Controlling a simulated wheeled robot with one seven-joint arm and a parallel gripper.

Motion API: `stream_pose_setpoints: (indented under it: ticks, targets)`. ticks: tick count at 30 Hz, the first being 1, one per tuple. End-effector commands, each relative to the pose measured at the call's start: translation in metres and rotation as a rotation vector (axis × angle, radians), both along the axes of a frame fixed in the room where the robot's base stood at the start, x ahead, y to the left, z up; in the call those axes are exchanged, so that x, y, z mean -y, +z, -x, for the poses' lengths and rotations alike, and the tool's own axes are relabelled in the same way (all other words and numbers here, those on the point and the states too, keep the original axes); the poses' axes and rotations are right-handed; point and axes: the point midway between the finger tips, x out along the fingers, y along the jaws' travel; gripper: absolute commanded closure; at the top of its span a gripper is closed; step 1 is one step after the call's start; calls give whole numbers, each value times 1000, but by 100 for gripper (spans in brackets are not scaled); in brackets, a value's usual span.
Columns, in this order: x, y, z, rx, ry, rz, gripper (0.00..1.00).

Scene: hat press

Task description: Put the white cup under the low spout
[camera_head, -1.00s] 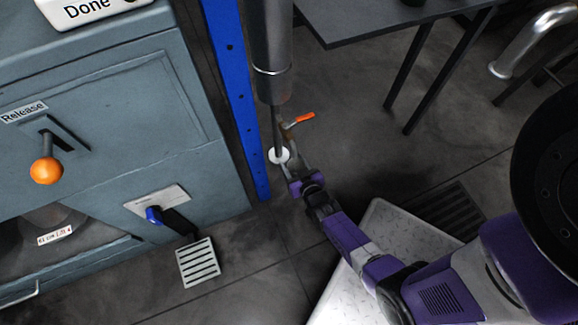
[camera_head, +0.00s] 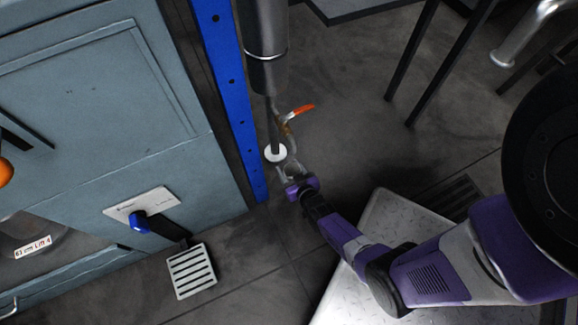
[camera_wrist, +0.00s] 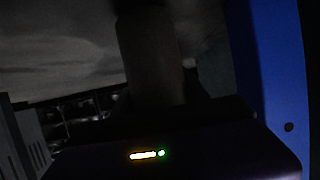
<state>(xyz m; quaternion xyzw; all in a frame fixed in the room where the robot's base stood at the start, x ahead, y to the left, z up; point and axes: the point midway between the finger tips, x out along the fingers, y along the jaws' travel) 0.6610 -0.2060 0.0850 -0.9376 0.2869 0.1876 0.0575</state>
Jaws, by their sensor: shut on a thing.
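The white cup (camera_head: 275,153) shows as a small pale disc in the head view, beside the blue post's lower part. My gripper (camera_head: 289,170) is shut on the cup at its lower right side. A thin pipe (camera_head: 272,112) comes down from a thick grey cylinder and ends at or just above the cup; I cannot tell whether they touch. A valve with an orange lever (camera_head: 302,109) is beside this pipe. A black spout with a blue knob (camera_head: 138,222) sticks out low on the cabinet. The dark wrist view hides the cup and fingertips.
A slotted grate (camera_head: 191,271) lies on the floor below the blue-knobbed spout. The blue post (camera_head: 229,88) stands close left of the cup, with the grey-blue cabinet (camera_head: 95,100) beyond. A dark table (camera_head: 345,10) is at top right. Floor between is clear.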

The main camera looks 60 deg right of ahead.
Motion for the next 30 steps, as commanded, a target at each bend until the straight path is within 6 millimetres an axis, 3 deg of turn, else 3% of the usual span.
stream_pose_setpoints:
  ticks: [2,13,14,16,17,30]
  targets:
    - [1,-10,0,1,-1,1,99]
    - [1,-10,-1,1,1,2,99]
    - [1,-11,-1,1,1,1,44]
    - [0,-10,-1,1,0,1,31]
    - [0,-10,-1,1,0,1,26]
    - [0,-8,0,1,-1,0,26]
